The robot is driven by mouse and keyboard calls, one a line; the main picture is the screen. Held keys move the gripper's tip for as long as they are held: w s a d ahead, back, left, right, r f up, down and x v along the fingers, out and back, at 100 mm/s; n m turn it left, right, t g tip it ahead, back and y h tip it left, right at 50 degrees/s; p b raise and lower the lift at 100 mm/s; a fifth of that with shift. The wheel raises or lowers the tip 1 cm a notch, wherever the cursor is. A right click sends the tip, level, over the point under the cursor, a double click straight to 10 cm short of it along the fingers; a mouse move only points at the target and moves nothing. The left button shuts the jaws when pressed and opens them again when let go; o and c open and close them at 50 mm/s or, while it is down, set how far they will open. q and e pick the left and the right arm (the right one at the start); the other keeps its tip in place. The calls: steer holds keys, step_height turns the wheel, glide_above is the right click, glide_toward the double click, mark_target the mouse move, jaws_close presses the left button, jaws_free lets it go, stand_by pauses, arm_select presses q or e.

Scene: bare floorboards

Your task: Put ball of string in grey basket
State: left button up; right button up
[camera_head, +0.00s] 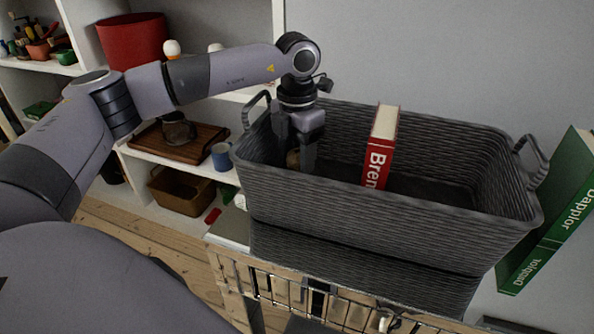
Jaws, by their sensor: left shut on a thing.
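The grey basket (340,205) is a large woven box with a handle at each end, standing on a rack or stand. My left gripper (296,160) points down inside the left end of the basket, below the rim. It is shut on a small brownish thing, the ball of string (292,159), of which only a part shows beside the fingers. The front wall of the basket hides its lower side, so I cannot tell whether it touches the basket floor. My right gripper is not in view.
A red book (379,150) stands upright in the basket, right of my gripper. A green book (560,215) leans at the basket's right end. Shelves at the left hold a blue mug (221,157), a wooden tray (160,144) and a red pot (132,42).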

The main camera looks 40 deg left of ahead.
arm_select(q)
steer(key=shift+f, duration=2.1)
steer(key=shift+f, duration=0.15)
steer(key=o, duration=1.1)
